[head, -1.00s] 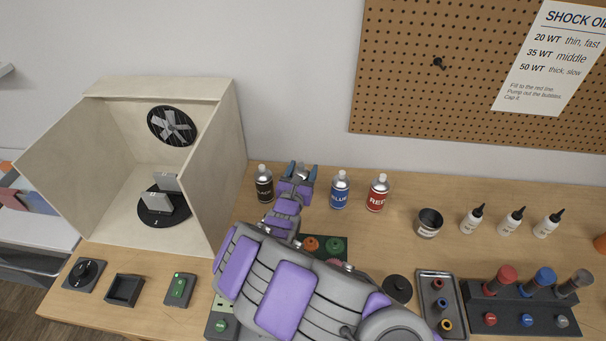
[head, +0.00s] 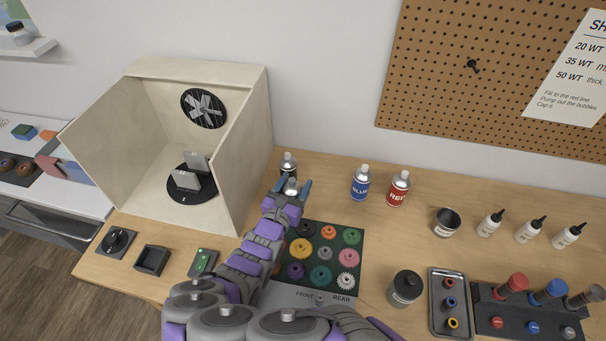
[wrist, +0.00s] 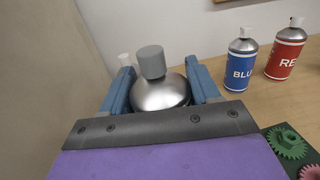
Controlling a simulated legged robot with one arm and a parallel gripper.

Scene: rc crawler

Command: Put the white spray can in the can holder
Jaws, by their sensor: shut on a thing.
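My gripper (head: 291,189) is shut on a spray can with a silver domed top (wrist: 160,93) and grey cap; it also shows in the head view (head: 292,187). Its body is hidden by the gripper, so I cannot see its label colour. The can looks upright, between the two blue fingers. The black can (head: 289,161) stands just behind it in the head view, partly covered. A small dark square open box (head: 152,260) at the table's front left looks like the can holder, though I cannot be sure; it looks empty.
A wooden spray booth (head: 248,150) with a fan and turntable stands left of my gripper. The blue can (head: 360,184) and red can (head: 398,188) stand to the right. A gear tray (head: 357,237) lies under my arm. A green-topped device (head: 203,262) sits beside the box.

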